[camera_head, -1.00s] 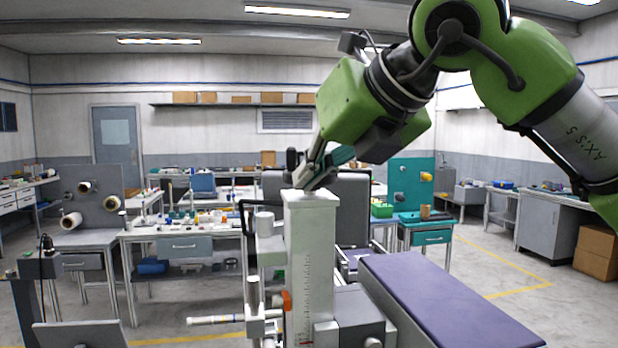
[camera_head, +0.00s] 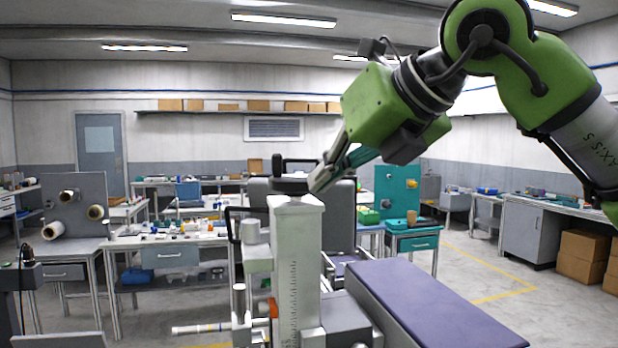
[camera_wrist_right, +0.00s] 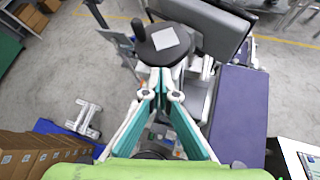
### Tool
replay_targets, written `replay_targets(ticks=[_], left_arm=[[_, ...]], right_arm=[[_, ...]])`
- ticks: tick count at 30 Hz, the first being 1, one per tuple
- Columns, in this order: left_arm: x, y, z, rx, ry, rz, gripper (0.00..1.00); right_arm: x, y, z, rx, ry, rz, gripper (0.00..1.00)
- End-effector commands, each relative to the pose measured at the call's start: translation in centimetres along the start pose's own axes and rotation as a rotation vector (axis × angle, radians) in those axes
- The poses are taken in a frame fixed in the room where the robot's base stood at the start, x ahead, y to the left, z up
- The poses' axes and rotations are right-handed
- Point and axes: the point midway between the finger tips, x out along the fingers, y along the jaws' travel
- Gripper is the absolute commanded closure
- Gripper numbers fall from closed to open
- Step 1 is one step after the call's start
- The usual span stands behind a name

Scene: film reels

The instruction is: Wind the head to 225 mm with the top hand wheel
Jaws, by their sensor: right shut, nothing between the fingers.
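The top hand wheel (camera_head: 290,187) is a dark disc with an upright knob, on top of the pale column (camera_head: 297,240). In the right wrist view the wheel (camera_wrist_right: 160,50) lies just beyond the fingertips, with a pale square on its face and its knob at the upper left. The column has a scale on its front and an orange pointer (camera_head: 273,308) at its left edge; the figures are too small to read. My right gripper (camera_head: 315,187) is shut and empty, close to the wheel's right side; I cannot tell whether it touches. My left gripper is out of view.
A purple padded top (camera_head: 430,305) extends to the right of the column. A dark grey panel (camera_wrist_right: 210,25) stands behind the wheel. Workbenches and a teal cabinet (camera_head: 413,240) stand further back. Open floor lies at the right.

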Motion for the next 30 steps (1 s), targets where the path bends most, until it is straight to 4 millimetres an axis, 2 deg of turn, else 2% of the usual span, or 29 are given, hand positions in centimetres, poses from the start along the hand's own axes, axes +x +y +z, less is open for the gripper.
replay_targets(ticks=[6, 17, 30], left_arm=[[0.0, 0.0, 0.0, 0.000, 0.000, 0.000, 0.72], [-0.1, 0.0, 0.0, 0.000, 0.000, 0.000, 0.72], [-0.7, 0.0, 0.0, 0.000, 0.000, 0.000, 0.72]], right_arm=[[-0.2, -0.9, 0.0, 0.001, 0.000, 0.000, 1.00], [-0.2, -0.9, 0.1, 0.000, 0.000, 0.000, 1.00], [0.8, -0.7, 0.8, 0.000, 0.002, -0.001, 1.00]])
